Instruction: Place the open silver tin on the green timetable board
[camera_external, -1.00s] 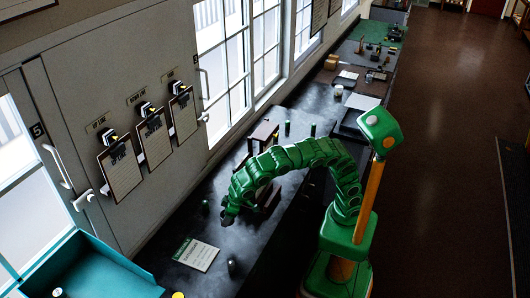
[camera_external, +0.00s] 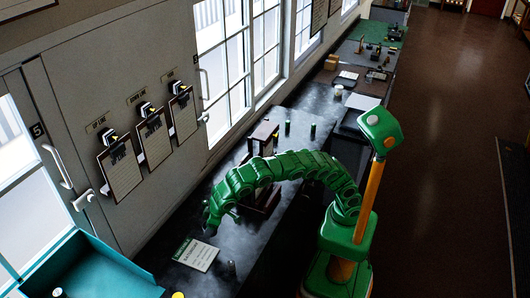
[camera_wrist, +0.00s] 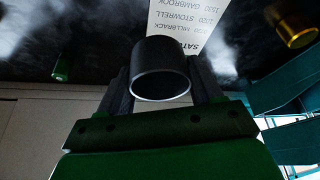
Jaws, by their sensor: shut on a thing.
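My gripper (camera_wrist: 160,88) is shut on the open silver tin (camera_wrist: 160,70). The tin looks dark grey, and its open round mouth faces the wrist camera between the two dark fingers. In the external view my gripper (camera_external: 209,228) is above the black counter, just behind the timetable board; the tin cannot be made out there. The board (camera_external: 196,255) lies flat, a pale sheet with a green header strip. In the wrist view the board (camera_wrist: 195,25) shows beyond the tin and is partly hidden by it. Whether the tin touches anything below is unclear.
A small dark object (camera_external: 232,268) stands right of the board. A teal open box (camera_external: 90,268) is at lower left. A brass-coloured tin (camera_wrist: 297,24) and a green cylinder (camera_wrist: 62,70) show in the wrist view. A dark wooden frame (camera_external: 262,140) stands behind my arm.

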